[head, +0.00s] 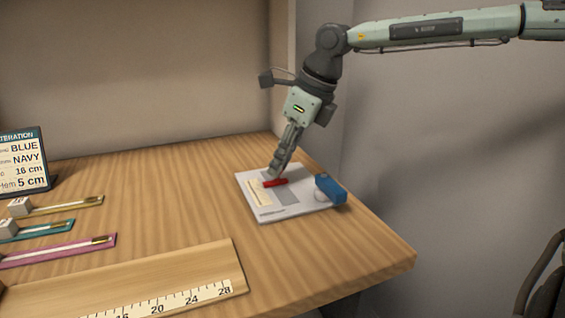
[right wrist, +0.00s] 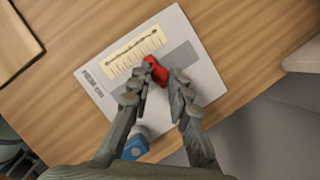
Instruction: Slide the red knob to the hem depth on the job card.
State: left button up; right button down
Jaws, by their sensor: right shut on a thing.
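The hem gauge is a pale plate (head: 288,208) on the wooden table, with a cream scale strip (head: 259,193) and a grey slot area. The red knob (head: 276,183) lies across the slot beside the scale; it also shows in the right wrist view (right wrist: 155,70). My right gripper (head: 273,173) points down at the plate, its fingers shut on the red knob. The scale's marks are too small to read. The job card (head: 24,163) stands at the far left, partly cut off, and reads "Hem 5 cm". My left gripper is out of view.
A blue block (head: 330,190) sits at the plate's right edge. A wooden board with a ruler (head: 180,301) lies at the front left. Several coloured strips, including a pink one (head: 70,250), lie at the left. The table's right edge is close to the plate.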

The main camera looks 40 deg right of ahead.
jog(key=shift+s, duration=0.1)
jog(key=c, duration=1.4)
grip_release()
jog(key=v, duration=1.2)
